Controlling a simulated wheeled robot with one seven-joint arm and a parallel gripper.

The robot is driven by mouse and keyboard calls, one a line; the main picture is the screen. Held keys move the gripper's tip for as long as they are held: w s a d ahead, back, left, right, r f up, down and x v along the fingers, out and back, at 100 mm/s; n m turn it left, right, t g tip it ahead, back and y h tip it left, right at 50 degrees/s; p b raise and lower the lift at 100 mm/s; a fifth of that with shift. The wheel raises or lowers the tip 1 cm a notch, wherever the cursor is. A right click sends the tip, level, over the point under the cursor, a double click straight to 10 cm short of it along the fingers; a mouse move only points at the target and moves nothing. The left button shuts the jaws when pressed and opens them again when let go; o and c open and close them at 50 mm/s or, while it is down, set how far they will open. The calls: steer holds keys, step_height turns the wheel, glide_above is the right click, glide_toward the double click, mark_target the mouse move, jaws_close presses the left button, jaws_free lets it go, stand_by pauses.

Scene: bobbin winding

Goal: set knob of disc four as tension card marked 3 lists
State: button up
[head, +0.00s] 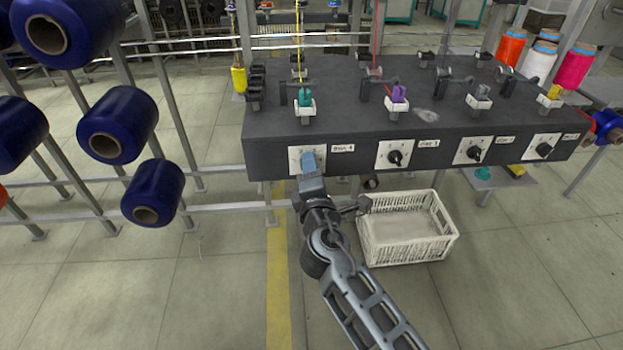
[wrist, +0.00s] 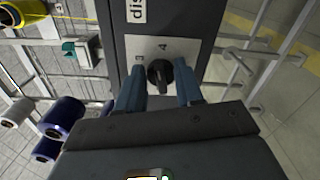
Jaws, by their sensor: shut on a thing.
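The dark round knob of disc four (wrist: 159,76) sits on a white dial plate with small figures, one of which looks like a 4. In the wrist view its setting is hard to read. My gripper (head: 308,163) is at the leftmost dial plate (head: 294,157) on the front of the dark box. Its label (head: 343,148) appears to read disc 4. The blue fingers are shut on this knob, one on each side, and hide it in the head view. I cannot make out a tension card.
To the right along the box (head: 450,120) are more dials with black knobs (head: 394,157), (head: 474,154), (head: 544,150). A white crate (head: 450,240) stands on the floor below. Blue bobbins (head: 115,125) hang on a rack at left.

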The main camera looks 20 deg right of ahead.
steer(key=shift+f+m+b, duration=0.25)
steer(key=shift+m+b, duration=0.85)
steer(key=shift+m, duration=0.3)
steer(key=o, duration=1)
steer(key=shift+r, duration=0.1)
steer(key=shift+b+v, duration=0.3)
steer(key=shift+v, duration=3.65)
